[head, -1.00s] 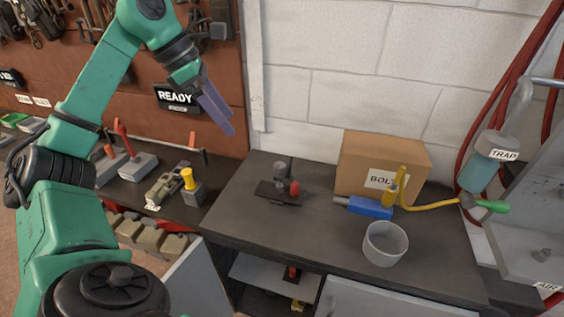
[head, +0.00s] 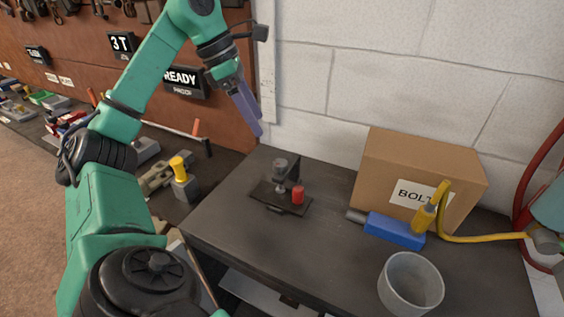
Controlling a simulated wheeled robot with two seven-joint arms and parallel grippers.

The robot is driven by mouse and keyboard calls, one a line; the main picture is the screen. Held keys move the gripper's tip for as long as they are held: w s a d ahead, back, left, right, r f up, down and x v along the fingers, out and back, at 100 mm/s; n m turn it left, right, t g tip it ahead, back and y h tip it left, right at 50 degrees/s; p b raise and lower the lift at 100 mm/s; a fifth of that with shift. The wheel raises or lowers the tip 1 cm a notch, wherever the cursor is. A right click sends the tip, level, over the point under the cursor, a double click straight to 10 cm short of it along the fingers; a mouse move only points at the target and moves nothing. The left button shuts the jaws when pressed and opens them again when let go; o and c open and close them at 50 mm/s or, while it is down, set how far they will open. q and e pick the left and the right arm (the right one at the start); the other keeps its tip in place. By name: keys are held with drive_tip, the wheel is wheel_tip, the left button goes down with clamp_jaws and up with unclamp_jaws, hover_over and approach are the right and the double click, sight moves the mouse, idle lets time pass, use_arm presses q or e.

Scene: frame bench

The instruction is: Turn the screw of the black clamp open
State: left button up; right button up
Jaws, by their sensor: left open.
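The black clamp (head: 292,174) stands on a dark flat plate on the bench top, left of the middle of the bench. It has a grey screw (head: 280,170) with a knob at its upper left. A small red cylinder (head: 298,195) stands at the plate's right end. My left gripper (head: 252,115) is open and empty, up in the air above and behind the clamp, its purple fingers pointing down and to the right. It is apart from the clamp. My right gripper is not in view.
A cardboard box (head: 385,160), a blue tool (head: 395,231) with a yellow hose, and a grey cup (head: 411,284) stand on the bench's right side. A yellow-topped grey block (head: 183,184) is on the left bench. The bench top (head: 300,245) in front of the clamp is clear.

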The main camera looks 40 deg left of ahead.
sight(280, 163)
use_arm(q)
drive_tip(key=b+x, duration=0.6)
drive_tip(key=x, duration=0.7)
drive_tip(key=shift+w+d+f, duration=0.1)
drive_tip(key=shift+w+f, duration=0.05)
drive_tip(key=shift+w+d+f, duration=0.1)
drive_tip(key=shift+f, duration=0.15)
clamp_jaws()
